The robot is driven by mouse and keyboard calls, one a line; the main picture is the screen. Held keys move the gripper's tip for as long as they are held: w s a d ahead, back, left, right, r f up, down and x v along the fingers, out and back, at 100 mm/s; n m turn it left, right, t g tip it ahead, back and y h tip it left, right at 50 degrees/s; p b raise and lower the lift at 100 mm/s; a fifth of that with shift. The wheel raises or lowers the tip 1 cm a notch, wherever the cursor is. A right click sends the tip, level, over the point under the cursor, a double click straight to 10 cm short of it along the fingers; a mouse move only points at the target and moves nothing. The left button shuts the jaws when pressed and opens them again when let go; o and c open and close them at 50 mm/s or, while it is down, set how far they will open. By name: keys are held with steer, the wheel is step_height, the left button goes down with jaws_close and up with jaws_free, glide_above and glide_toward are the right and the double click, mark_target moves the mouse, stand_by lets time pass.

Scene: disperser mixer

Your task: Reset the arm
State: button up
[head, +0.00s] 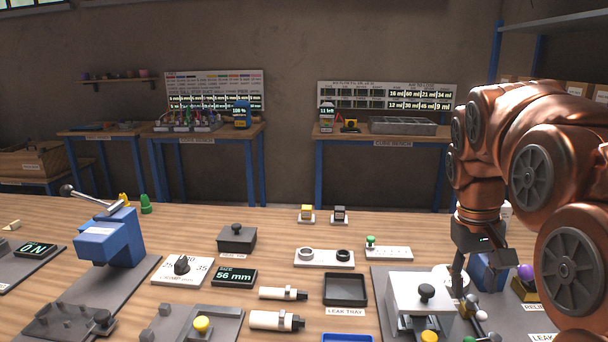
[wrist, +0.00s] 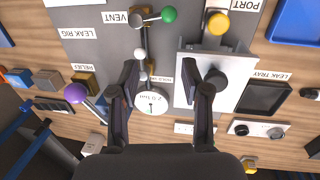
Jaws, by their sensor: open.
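My gripper (head: 475,282) is on the right of the head view, above the grey leak rig plate (head: 381,285). In the wrist view my gripper (wrist: 171,78) has its two dark fingers spread wide with nothing between the tips. A white fixture with a black knob (wrist: 190,97) lies under the right finger. A round white gauge (wrist: 152,103) lies below the gap between the fingers. Whether a fingertip touches any part of the rig cannot be told. My copper arm bends down from the right and hides part of the bench.
A purple ball (wrist: 75,93) on a relief lever and a green vent knob (wrist: 169,14) stand near the fingers. A black leak tray (head: 345,290) lies left of the rig. A blue clamp device (head: 110,240) stands at the left. Back benches line the wall.

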steer(key=shift+n+g+y, duration=0.4)
steer(key=shift+g+y, duration=0.1)
steer(key=shift+y, duration=0.1)
steer(key=s+a+f, duration=0.2)
steer(key=s, duration=0.2)
steer(key=s+a+f, duration=0.2)
steer(key=s+f, duration=0.1)
steer(key=s, duration=0.1)
steer(key=s+a+f, duration=0.3)
steer(key=s, duration=0.1)
steer(key=shift+s, duration=0.15)
steer(key=s+a+f+g, duration=0.1)
steer(key=s+a+f, duration=0.1)
steer(key=s+f, duration=0.35)
steer(key=s+a+f, duration=0.2)
steer(key=s+f, duration=0.1)
steer(key=s, duration=0.5)
steer(key=s+d+p+v, duration=0.1)
steer(key=p+v, duration=1.1)
steer(key=v, duration=0.1)
steer(key=shift+s+r+t+y, duration=0.35)
steer(key=shift+r+t+y, duration=0.05)
steer(key=shift+r, duration=0.1)
